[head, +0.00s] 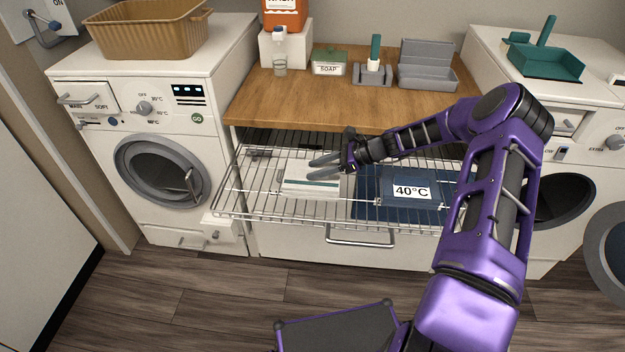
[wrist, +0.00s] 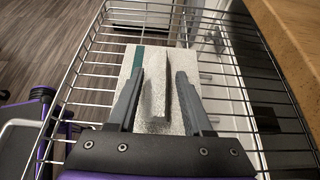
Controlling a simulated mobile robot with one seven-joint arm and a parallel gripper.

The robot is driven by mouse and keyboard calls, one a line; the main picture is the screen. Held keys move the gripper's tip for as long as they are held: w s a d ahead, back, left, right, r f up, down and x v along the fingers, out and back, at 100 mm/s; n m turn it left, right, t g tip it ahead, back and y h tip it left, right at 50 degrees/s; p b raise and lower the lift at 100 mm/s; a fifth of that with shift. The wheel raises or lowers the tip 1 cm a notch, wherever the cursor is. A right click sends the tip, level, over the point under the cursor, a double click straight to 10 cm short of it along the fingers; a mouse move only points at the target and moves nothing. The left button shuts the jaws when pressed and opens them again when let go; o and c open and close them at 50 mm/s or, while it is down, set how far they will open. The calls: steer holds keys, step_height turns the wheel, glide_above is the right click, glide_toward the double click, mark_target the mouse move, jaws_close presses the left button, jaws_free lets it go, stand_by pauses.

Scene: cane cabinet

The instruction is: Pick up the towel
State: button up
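A white folded towel (head: 308,187) with a dark green stripe lies on the left part of the pulled-out wire rack (head: 240,198). In the wrist view the towel (wrist: 153,112) has a raised fold pointing up between my fingers. My gripper (head: 313,169) is over the towel with its fingers apart. In the wrist view the gripper (wrist: 161,75) has one finger on each side of the fold, with a visible gap to the right finger. I cannot tell whether the left finger touches the cloth.
A blue folded cloth labelled 40°C (head: 372,202) lies to the right on the rack. The wooden counter (head: 300,100) overhangs behind, holding a soap box (head: 328,68) and grey holders (head: 425,75). A washing machine (head: 160,130) stands left. A drawer handle (head: 360,238) protrudes below.

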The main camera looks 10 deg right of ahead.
jaws_close()
